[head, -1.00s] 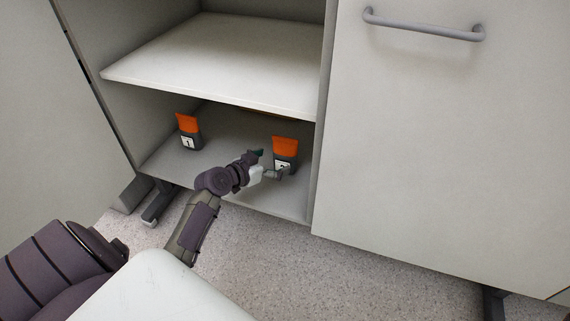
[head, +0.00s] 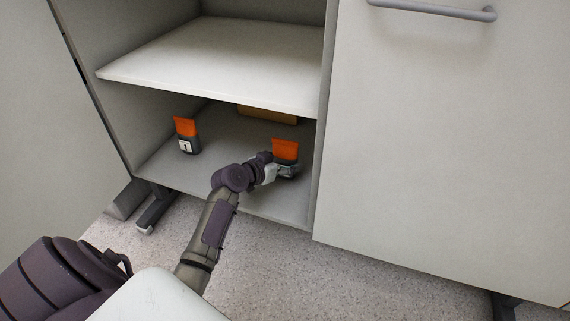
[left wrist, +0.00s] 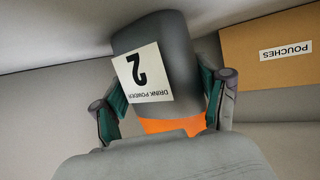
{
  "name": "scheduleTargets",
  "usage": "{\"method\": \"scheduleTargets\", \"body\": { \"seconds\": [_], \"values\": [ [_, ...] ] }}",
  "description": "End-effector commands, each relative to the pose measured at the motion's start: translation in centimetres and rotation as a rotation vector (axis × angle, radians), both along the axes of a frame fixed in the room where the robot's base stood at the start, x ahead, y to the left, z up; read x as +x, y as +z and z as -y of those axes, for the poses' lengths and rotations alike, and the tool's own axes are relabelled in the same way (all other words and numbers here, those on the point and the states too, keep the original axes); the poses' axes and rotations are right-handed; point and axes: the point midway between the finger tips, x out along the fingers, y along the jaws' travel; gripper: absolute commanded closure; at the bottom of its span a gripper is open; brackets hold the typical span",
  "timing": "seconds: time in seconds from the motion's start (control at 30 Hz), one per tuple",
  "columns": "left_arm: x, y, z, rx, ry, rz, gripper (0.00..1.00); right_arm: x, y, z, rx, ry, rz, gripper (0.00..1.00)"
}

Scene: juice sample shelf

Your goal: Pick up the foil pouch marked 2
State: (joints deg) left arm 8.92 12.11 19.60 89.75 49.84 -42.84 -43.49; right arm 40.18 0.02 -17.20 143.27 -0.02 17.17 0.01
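The foil pouch marked 2 (head: 285,150) stands on the lower shelf board at the right, with an orange top and dark grey body. In the left wrist view the pouch (left wrist: 160,60) appears upside down, its white "DRINK POWDER 2" label facing me. My left gripper (head: 284,170) is at its front. In the wrist view the left gripper's fingers (left wrist: 162,90) are spread, one on each side of the pouch; they look open, though contact is hard to judge. The pouch marked 1 (head: 187,137) stands farther left. My right gripper is not in view.
A brown box (head: 268,115) lies behind on the same level; its "POUCHES" label shows in the wrist view (left wrist: 286,50). The upper shelf board (head: 215,65) is close above. The cabinet's closed door (head: 440,130) is to the right. The lower board (head: 226,140) is clear between the pouches.

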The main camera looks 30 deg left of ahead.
Motion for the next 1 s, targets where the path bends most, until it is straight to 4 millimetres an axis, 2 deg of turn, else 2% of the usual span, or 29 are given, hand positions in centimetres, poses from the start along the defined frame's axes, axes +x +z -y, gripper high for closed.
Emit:
{"method": "scheduleTargets", "body": {
  "seconds": [0.03,0.27,0.47,0.57,0.7,0.8,1.0],
  "values": [
    [0.0,0.0,0.0,0.000,0.000,0.000,0.41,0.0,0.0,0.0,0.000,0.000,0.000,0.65],
    [0.0,0.0,0.0,0.001,0.000,0.000,0.78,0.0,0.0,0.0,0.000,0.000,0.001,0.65],
    [0.0,0.1,0.0,0.001,0.001,0.001,0.79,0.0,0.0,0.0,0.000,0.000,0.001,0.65],
    [0.0,0.9,-0.1,0.002,0.000,0.002,0.79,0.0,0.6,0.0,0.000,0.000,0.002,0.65],
    [0.0,3.4,-0.1,0.004,0.000,0.003,0.79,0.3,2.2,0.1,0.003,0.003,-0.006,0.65],
    [0.0,5.3,-0.1,0.005,0.000,0.003,0.79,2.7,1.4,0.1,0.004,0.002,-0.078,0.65],
    [0.0,8.5,0.0,0.002,-0.001,0.002,0.79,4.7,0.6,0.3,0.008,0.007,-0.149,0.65]
  ]
}}
